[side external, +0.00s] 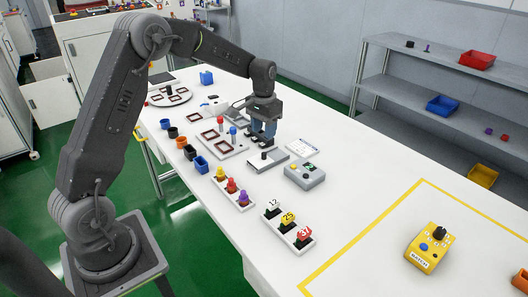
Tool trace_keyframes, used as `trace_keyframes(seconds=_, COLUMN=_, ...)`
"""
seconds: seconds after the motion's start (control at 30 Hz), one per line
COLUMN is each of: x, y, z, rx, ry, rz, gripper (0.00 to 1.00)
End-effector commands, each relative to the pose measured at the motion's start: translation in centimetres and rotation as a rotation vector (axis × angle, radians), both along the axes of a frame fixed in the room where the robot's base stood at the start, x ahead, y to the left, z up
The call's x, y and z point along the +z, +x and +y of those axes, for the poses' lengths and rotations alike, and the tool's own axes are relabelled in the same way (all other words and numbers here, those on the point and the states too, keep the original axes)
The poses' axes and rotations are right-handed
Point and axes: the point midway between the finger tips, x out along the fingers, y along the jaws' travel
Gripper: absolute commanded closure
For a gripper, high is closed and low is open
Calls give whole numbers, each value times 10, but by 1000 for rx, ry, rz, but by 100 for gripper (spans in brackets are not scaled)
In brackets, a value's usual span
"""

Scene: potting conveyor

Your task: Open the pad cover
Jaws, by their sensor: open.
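My gripper (262,140) hangs pointing down over the middle of the white table, its dark jaws open. Just below and in front of it is a flat grey metal plate (277,163) with a small dark knob (264,156) on it, which looks like the pad cover. The plate appears to lie flat. The gripper tips are close to the knob, slightly behind it; I cannot tell whether they touch. What lies under the plate is hidden.
Left of the gripper is a white board (207,148) with a red and a blue peg. A grey box (305,175) stands right of the plate. Small coloured cups, a peg rack (233,193) and a numbered-block rack (289,228) stand nearer. A yellow box (429,250) sits right, inside yellow tape.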

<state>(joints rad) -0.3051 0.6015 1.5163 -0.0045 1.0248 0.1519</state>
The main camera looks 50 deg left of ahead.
Motion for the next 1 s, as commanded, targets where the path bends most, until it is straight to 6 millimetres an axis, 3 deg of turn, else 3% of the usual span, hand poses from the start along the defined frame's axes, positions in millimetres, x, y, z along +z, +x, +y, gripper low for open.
trace_keyframes(seconds=0.2, x=-46, y=-1, z=-1, rx=0, ry=-1, rz=5, gripper=56)
trace_keyframes(seconds=0.4, x=-74, y=-1, z=-1, rx=0, ry=1, rz=3, gripper=56)
trace_keyframes(seconds=0.87, x=-86, y=0, z=-1, rx=0, ry=1, rz=0, gripper=56)
trace_keyframes(seconds=1.0, x=-85, y=0, z=-1, rx=0, ry=1, rz=0, gripper=69)
